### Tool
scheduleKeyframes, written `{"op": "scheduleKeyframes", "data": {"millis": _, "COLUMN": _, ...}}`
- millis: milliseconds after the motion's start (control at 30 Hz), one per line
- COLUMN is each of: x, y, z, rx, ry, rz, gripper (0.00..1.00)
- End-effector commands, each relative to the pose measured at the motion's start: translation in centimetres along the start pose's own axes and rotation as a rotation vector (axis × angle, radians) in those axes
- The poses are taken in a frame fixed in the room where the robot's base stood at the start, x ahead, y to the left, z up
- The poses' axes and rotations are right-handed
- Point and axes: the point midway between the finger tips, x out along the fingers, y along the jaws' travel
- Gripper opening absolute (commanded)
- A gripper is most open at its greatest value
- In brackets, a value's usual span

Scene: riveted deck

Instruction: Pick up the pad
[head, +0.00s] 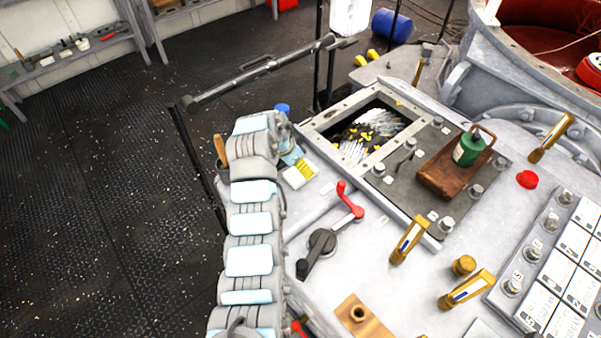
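A small yellow and white block, which may be the pad (300,173), lies on the grey console's left edge in the head view. It is just right of the upper end of my arm. I cannot be sure that it is the pad. My grey and light-blue arm rises from the bottom of the view and bends over near the console's far left corner. I cannot make out my gripper's fingers; they are hidden behind the arm or below it. I cannot tell whether anything is held.
A red-handled lever (346,202), brass handles (409,241) and a wooden tray (446,182) with a green can (470,149) stand on the console. An open hatch (312,124) is behind. A grey rail (262,70) crosses beyond my arm. The dark floor at left is clear.

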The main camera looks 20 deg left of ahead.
Motion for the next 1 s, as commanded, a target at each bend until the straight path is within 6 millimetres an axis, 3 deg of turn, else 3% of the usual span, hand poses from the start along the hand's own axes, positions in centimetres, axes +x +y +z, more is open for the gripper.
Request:
{"op": "scheduleKeyframes", "data": {"millis": 533, "x": 3.9, "y": 0.2, "z": -0.1, "rx": 0.0, "ry": -0.002, "rz": 0.003, "gripper": 0.85}}
{"op": "scheduleKeyframes", "data": {"millis": 1000, "x": 5.0, "y": 0.2, "z": 0.0, "rx": 0.0, "ry": 0.0, "rz": 0.0, "gripper": 0.85}}
